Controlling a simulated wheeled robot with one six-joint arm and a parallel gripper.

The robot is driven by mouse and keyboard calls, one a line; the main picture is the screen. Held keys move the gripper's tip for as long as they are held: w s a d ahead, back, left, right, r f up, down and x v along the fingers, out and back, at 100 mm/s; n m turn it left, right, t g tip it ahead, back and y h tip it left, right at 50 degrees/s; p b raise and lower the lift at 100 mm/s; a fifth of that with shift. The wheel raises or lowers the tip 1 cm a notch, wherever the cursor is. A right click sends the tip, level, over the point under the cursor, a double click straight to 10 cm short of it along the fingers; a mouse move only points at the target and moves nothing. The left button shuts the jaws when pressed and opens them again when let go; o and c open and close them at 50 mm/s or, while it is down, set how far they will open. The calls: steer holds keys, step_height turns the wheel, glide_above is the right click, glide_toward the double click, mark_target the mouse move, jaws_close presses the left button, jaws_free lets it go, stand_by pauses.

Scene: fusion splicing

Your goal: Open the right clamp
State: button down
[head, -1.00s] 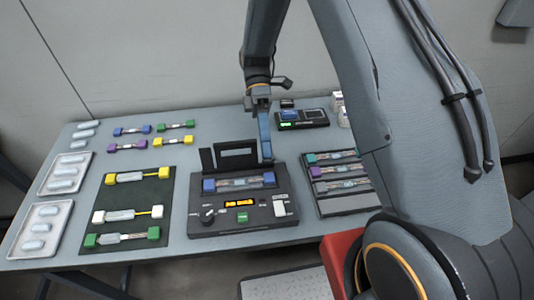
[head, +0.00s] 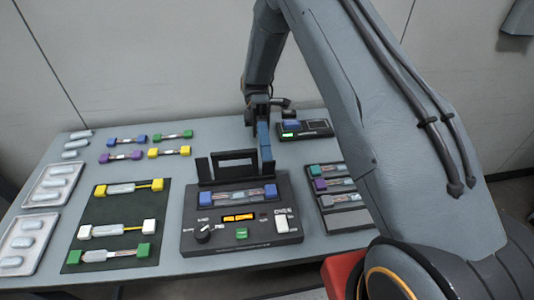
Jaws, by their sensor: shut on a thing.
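The fusion splicer (head: 242,243) is a dark box on the table, with its windshield lid (head: 234,166) standing up at the back. A clear part with blue ends (head: 239,196) lies across its middle. A dark flap that looks like the left clamp (head: 204,170) stands upright left of the lid. A small dark piece that looks like the right clamp (head: 267,167) stands up at the lid's right. My gripper (head: 265,157), with blue fingers pointing down, is shut on this piece. The fingers hide part of the piece, so its exact angle is unclear.
A green mat (head: 97,214) with several holders lies to the left, beside white trays (head: 30,220). Colour-ended holders (head: 127,140) lie at the back left. A dark rack (head: 335,190) is on the right, and a small device (head: 304,130) is behind.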

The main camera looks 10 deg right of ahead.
steer(key=c, duration=1.8)
jaws_free()
steer(key=shift+c, duration=0.2)
steer(key=o, duration=0.9)
step_height(320, 180, up, 7)
steer(key=shift+f+b, duration=0.1)
steer(key=shift+b, duration=0.55)
steer(key=shift+s+r, duration=0.1)
steer(key=shift+r, duration=0.65)
steer(key=c, duration=0.9)
steer(key=r+p, duration=0.1)
steer(key=p, duration=0.2)
steer(key=shift+r+p, duration=0.35)
steer(key=shift+p, duration=0.05)
